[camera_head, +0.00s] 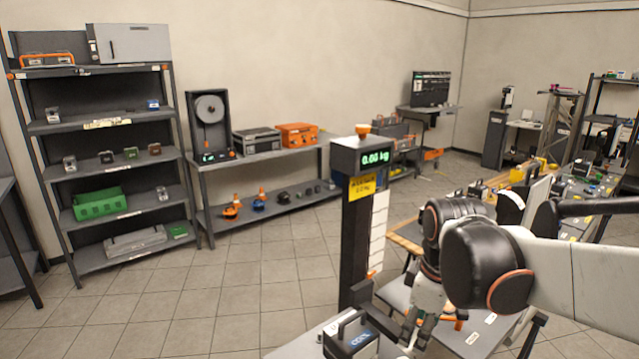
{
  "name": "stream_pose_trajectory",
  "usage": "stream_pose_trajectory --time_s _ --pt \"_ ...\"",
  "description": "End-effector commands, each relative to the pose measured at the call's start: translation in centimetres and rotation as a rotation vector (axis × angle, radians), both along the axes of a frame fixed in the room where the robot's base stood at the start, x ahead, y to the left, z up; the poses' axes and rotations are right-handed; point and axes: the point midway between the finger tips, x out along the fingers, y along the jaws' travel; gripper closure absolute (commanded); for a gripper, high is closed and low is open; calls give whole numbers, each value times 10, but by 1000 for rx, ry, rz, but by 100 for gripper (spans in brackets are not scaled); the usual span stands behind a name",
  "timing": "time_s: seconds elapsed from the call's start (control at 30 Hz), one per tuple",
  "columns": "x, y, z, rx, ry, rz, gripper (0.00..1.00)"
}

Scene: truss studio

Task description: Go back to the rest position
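My gripper (413,333) points down at the lower middle of the head view, at the end of my black and white arm, which comes in from the right. It hangs beside a dark box with a handle (350,340) on a light surface at the bottom edge. The fingers are small and partly dark here, and I cannot tell whether they are open or shut. I see no object clearly held between them.
A dark scale post (355,240) reading 0.00 kg stands just left of my arm. A shelf rack (100,125) and a low bench (262,155) line the wall. A cluttered worktable (405,240) lies behind my arm. The tiled floor (215,300) at left is clear.

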Motion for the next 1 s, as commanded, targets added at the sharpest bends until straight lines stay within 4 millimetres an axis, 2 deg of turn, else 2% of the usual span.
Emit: stream_pose_trajectory --time_s 0.03,0.27,0.53,0.73,1.0 --pt "-12 0 3 11 -31 -60 49" --pt "-50 -1 13 91 -177 -348 49" --pt "-91 -2 11 234 -334 -663 49" --pt "-108 -2 6 325 -403 -814 49" --pt "-111 -2 5 355 -422 -856 49"
